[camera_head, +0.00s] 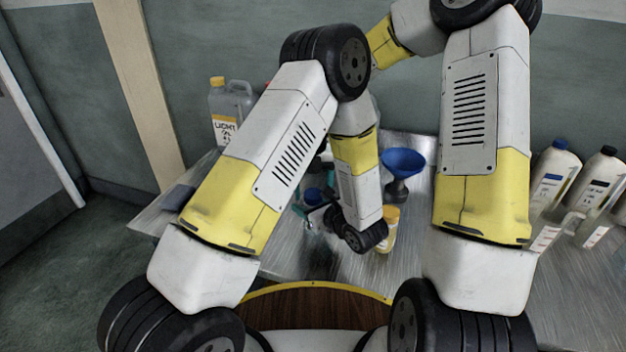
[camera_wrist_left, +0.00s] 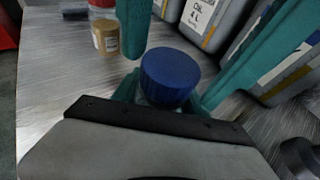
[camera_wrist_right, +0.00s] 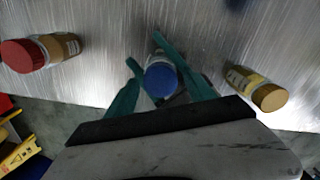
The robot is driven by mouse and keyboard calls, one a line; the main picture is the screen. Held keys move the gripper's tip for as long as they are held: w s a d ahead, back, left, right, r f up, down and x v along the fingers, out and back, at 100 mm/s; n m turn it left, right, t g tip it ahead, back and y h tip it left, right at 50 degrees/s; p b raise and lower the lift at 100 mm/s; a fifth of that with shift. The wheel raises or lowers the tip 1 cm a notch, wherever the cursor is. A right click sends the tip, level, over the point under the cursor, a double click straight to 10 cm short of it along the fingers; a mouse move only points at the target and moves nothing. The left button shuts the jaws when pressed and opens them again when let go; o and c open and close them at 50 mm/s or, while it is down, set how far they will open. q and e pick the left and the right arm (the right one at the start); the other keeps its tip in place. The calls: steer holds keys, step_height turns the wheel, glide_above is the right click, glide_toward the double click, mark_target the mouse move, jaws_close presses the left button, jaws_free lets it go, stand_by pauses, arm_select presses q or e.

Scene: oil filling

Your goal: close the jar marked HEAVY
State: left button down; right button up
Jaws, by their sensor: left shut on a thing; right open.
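A small jar with a ribbed blue lid (camera_wrist_left: 170,76) stands upright with the lid on top of it; whether the lid is fully seated I cannot tell. My left gripper (camera_wrist_left: 163,98) is shut on the jar below the lid. The lid also shows in the right wrist view (camera_wrist_right: 162,82), between the teal fingers of my open right gripper (camera_wrist_right: 160,75). In the head view the blue lid (camera_head: 312,196) is partly hidden by my arms. No HEAVY label is readable.
A red-lidded jar (camera_wrist_right: 22,55) and a gold-lidded jar (camera_wrist_right: 268,96) stand on the metal table (camera_wrist_right: 100,70). A blue funnel (camera_head: 402,162) stands behind. A LIGHT oil jug (camera_head: 224,122) is at the back left, and white bottles (camera_head: 553,172) stand at the right.

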steer(key=shift+f, duration=0.2)
jaws_close()
steer(key=m, duration=0.6)
steer(key=shift+m, duration=0.3)
steer(key=shift+o, duration=0.3)
jaws_free()
steer(key=shift+d, duration=0.15)
